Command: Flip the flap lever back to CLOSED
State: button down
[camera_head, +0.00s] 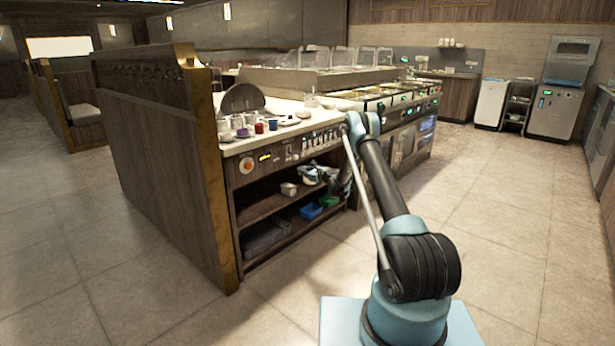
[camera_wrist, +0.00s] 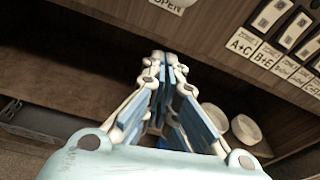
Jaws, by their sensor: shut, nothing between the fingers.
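The lever itself cannot be made out in either view. My gripper (camera_wrist: 163,57) is shut and empty, with its tips pointing toward the panel, below the OPEN plate in the picture. In the head view my gripper (camera_head: 314,175) is in front of the counter at about shelf height, partly hidden by my arm.
Labels reading A+C and B+E (camera_wrist: 254,50) sit right of the plate. Two pale round tubs (camera_wrist: 244,130) stand on the open shelf beneath. The counter (camera_head: 285,133) carries several cups; blue (camera_head: 311,211) and green bins lie on the lower shelf. Floor in front is clear.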

aim_at(293, 155)
jog(key=shift+w+a+r, duration=0.1)
jog(key=shift+a+r, duration=0.15)
jog(key=shift+r, duration=0.35)
jog(key=shift+w+a+r, duration=0.1)
jog(key=shift+a+r, duration=0.2)
jog(key=shift+r, duration=0.3)
jog(key=shift+w+a+r, duration=0.1)
jog(key=shift+a+r, duration=0.15)
jog(key=shift+r, duration=0.35)
